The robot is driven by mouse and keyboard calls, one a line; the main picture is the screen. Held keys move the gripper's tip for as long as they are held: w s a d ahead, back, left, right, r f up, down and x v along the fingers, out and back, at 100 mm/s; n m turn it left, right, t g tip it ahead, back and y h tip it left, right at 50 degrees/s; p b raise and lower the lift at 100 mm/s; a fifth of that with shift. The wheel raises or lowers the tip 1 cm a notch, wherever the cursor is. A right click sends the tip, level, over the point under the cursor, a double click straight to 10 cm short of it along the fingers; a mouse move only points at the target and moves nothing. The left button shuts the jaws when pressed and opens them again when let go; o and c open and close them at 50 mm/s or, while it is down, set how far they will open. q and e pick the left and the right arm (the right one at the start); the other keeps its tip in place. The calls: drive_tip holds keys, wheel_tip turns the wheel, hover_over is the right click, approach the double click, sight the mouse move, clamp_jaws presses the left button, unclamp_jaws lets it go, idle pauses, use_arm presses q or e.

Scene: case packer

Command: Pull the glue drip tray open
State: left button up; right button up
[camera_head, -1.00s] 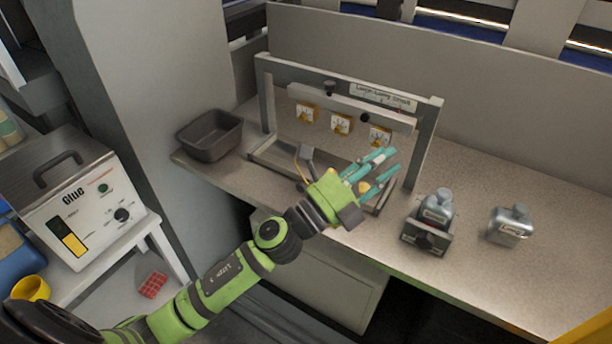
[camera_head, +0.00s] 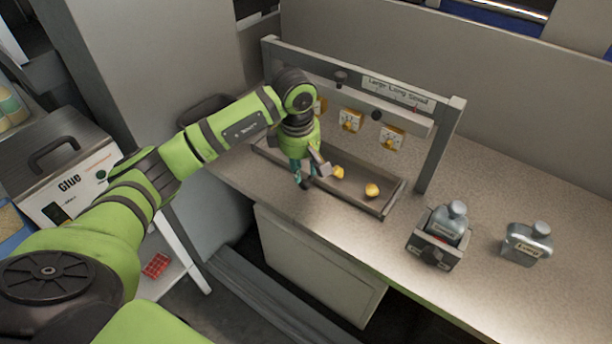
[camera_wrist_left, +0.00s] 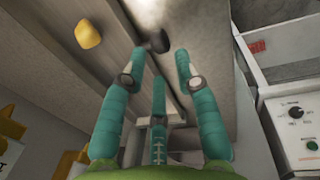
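The tray (camera_head: 377,206) is a long, low, grey-brown trough under the metal frame on the bench, with yellow lumps (camera_head: 372,190) in it. I take it for the glue drip tray. My left gripper (camera_head: 303,182) points down at its front edge, left of the lumps, and partly hides it. In the left wrist view the teal fingers (camera_wrist_left: 160,75) are spread with nothing between them. A small dark knob (camera_wrist_left: 158,41) lies just beyond the fingertips by the tray's edge; contact cannot be told. A yellow lump (camera_wrist_left: 88,34) also shows there. My right gripper is not in view.
The frame (camera_head: 440,140) stands over the tray with yellow dial tags. Silver bottles (camera_head: 527,243), one in a dark holder (camera_head: 432,250), stand right. A dark bin (camera_head: 203,112) is partly hidden behind my arm. The glue unit (camera_head: 60,170) stands left. Open space lies before the bench.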

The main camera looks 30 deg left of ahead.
sight(305, 181)
use_arm(q)
drive_tip(key=f, duration=0.2)
drive_tip(key=f+p, duration=0.1)
drive_tip(key=shift+w+d+f, duration=0.1)
drive_tip(key=shift+w+f, duration=0.1)
drive_tip(key=shift+f, duration=0.2)
drive_tip(key=shift+w+f, duration=0.1)
drive_tip(key=shift+f, duration=0.6)
